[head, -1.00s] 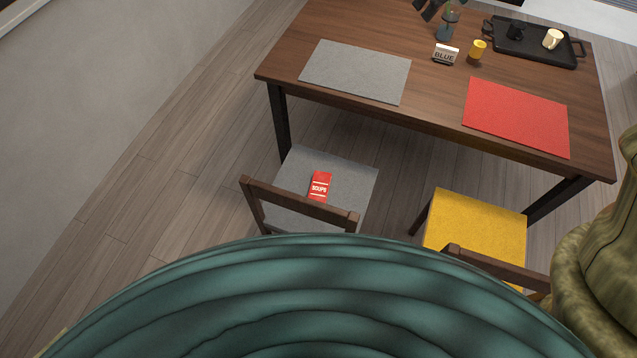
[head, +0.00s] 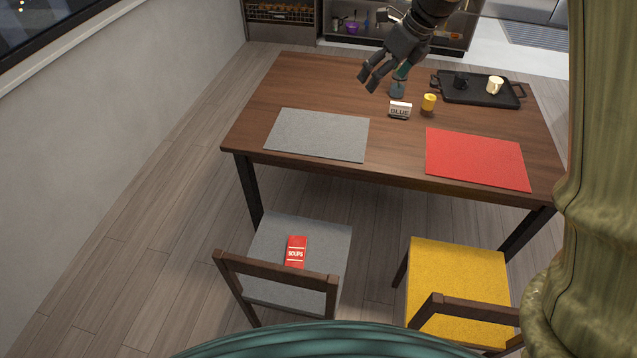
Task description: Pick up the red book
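The red book (head: 296,252), with "SOUPS" in white on its cover, lies flat on the grey seat of the left chair (head: 331,245). My gripper (head: 367,83) is raised at the top of the picture, in front of the far part of the table. Its dark fingers are spread apart with nothing between them. It is well away from the book, up and to the right of it in the picture.
The left chair's wooden backrest (head: 275,283) stands just on the near side of the book. A yellow chair (head: 457,276) stands at right.

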